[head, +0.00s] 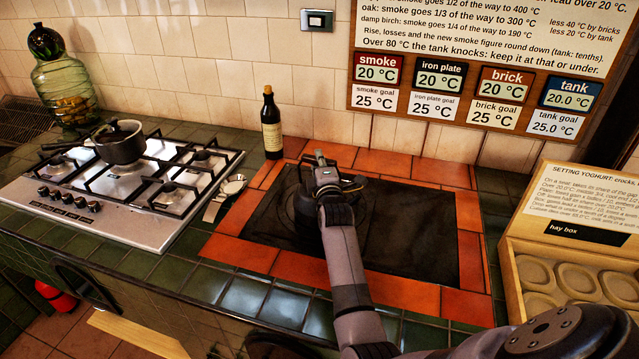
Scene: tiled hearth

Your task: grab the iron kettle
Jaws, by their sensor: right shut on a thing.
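The iron kettle (304,212) is a dark, rounded shape on the black iron plate (415,235), left of the plate's middle. My right gripper (328,178) is over the kettle, shut on it at the top. My forearm and gripper cover much of the kettle, so its handle and spout are hard to make out. I cannot tell whether the kettle's base touches the plate. My left gripper is not in view.
Orange tiles (245,255) frame the plate. A dark bottle (271,125) stands behind it. A gas hob (125,185) with a dark pot (120,145) is at left, near a glass jar (66,90). A wooden hay box (560,235) stands at right. The plate's right side is clear.

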